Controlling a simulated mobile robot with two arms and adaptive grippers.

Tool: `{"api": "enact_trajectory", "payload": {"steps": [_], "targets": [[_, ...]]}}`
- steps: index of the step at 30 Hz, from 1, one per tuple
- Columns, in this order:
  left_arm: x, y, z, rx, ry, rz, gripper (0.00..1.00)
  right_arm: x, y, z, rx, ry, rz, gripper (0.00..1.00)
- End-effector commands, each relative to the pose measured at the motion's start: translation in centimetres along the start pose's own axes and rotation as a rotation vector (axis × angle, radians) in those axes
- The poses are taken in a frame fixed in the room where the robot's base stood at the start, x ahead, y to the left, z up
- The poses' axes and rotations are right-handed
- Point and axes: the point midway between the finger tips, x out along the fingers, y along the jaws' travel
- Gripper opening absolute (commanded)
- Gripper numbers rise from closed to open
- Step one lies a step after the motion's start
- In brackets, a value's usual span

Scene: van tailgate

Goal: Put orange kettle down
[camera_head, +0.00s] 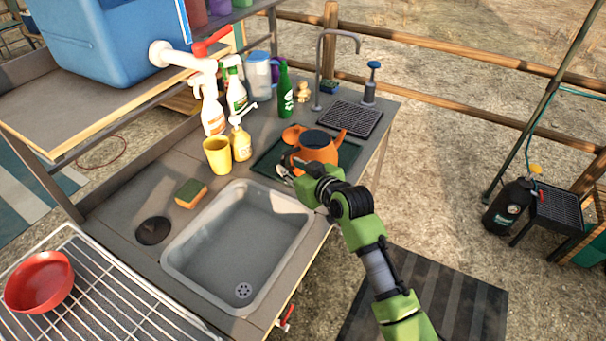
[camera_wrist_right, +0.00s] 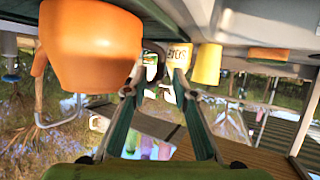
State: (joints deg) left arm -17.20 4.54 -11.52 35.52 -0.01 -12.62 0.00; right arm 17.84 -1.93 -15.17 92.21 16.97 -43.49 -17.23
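The orange kettle (camera_head: 317,149) has its top open and sits upright on or just over the dark green tray (camera_head: 346,158); any small gap under it cannot be told. A flat orange piece like a lid (camera_head: 293,133) lies beside it. My right gripper (camera_head: 291,170) is low at the kettle's near left side. In the right wrist view, upside down, the kettle (camera_wrist_right: 92,45) is at the upper left, beside the fingers. The fingers (camera_wrist_right: 156,80) stand apart; I see no kettle part clearly clamped between them. The handle is partly hidden. My left gripper is not in view.
The sink (camera_head: 240,240) lies in front of the tray. A yellow cup (camera_head: 218,155), a yellow soap bottle (camera_head: 240,143) and a sponge (camera_head: 191,193) stand to the left. A green bottle (camera_head: 285,92), a tap (camera_head: 320,70) and a black drying mat (camera_head: 347,118) are behind.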

Motion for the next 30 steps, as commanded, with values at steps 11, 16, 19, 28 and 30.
{"api": "enact_trajectory", "payload": {"steps": [11,16,19,28,30], "targets": [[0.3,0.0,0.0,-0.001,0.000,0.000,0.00,-5.9,0.0,0.1,-0.001,0.000,0.000,0.25],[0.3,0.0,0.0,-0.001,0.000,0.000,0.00,-6.9,0.0,0.0,-0.001,0.000,0.000,0.25],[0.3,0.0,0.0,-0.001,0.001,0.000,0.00,-7.0,0.0,0.0,-0.001,0.000,0.000,0.25],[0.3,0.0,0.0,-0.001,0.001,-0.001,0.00,-6.9,0.0,0.0,-0.001,0.000,0.000,0.25],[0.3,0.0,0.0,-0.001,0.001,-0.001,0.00,-6.9,0.0,0.0,-0.001,0.000,-0.001,0.25]]}}
